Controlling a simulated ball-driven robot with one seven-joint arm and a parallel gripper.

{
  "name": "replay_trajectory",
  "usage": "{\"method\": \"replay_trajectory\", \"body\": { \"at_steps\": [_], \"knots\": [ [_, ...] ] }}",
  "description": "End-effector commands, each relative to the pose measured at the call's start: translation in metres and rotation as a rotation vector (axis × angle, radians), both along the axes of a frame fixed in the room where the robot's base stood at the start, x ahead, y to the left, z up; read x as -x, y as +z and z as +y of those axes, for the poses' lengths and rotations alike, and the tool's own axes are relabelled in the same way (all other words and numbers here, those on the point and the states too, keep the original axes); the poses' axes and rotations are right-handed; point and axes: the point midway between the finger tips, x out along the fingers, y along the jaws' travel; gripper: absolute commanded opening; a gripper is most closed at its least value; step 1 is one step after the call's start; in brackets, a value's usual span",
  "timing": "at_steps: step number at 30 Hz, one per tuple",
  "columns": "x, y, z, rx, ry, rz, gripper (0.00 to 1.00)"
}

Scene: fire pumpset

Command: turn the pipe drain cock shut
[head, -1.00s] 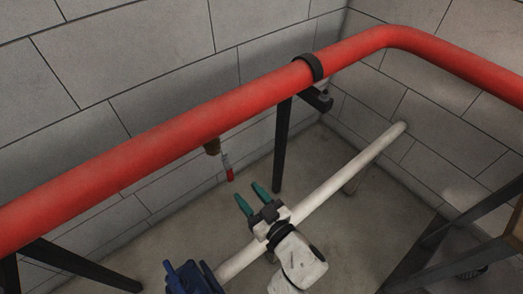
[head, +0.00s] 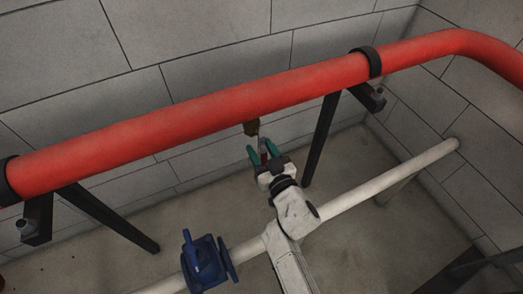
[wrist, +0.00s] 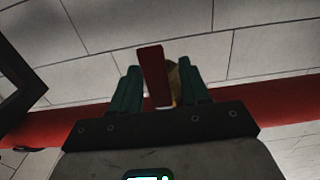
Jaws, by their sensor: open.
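The drain cock's brass body (head: 252,128) hangs from the underside of the red pipe (head: 200,124). In the head view its lever is mostly hidden by my gripper (head: 260,148), which is just below the brass body. In the wrist view the red lever (wrist: 153,76) stands between the two green fingers of my gripper (wrist: 158,85), with part of the brass body (wrist: 174,80) behind it. The fingers are open, one on each side of the lever.
A white pipe (head: 372,188) runs below and behind my arm. A blue valve (head: 205,262) sits on it at the lower left. Dark pipe supports (head: 322,140) stand either side of the cock. The grey block wall (head: 215,90) is behind.

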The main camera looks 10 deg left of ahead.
Motion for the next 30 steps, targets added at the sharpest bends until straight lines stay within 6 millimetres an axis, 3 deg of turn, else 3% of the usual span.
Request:
{"method": "replay_trajectory", "body": {
  "at_steps": [8, 22, 30],
  "knots": [
    [-0.0005, 0.0, 0.0003, 0.0, 0.0, 0.0, 0.44],
    [-0.0003, 0.0, 0.0002, 0.0, 0.0, 0.0, 0.0],
    [-0.0004, -0.0001, 0.0001, 0.0, 0.0, 0.0, 0.0]
  ]
}}
